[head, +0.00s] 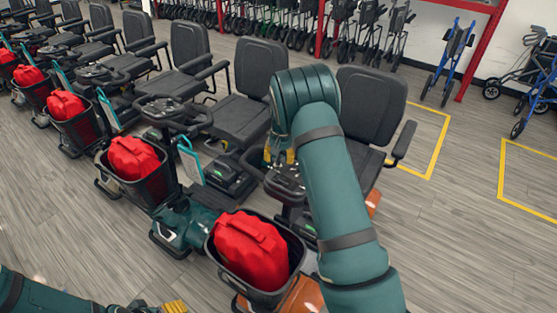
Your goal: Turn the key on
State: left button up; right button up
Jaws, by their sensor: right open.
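The nearest scooter has orange body panels (304,300), a black seat (372,105) and a dark control console (287,183) on its tiller. My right arm reaches over this scooter from the lower right. My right gripper (280,157) points down just above the console, open, with yellow finger pads partly showing. It appears empty. The key is not visible; the console is small and partly hidden by my gripper and arm. My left gripper (160,307) is at the bottom edge, low and left of the scooter, mostly cut off, with a yellow pad showing.
A black basket (262,296) with a red bag (250,250) is on the scooter's front. A teal scooter (182,225) stands close on the left, with several more beyond it. Walkers and rollators (456,55) line the back wall. Floor (450,240) at right is clear.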

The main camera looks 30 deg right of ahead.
jog(key=shift+f, duration=0.4)
jog(key=shift+o, duration=0.3)
grip_shut()
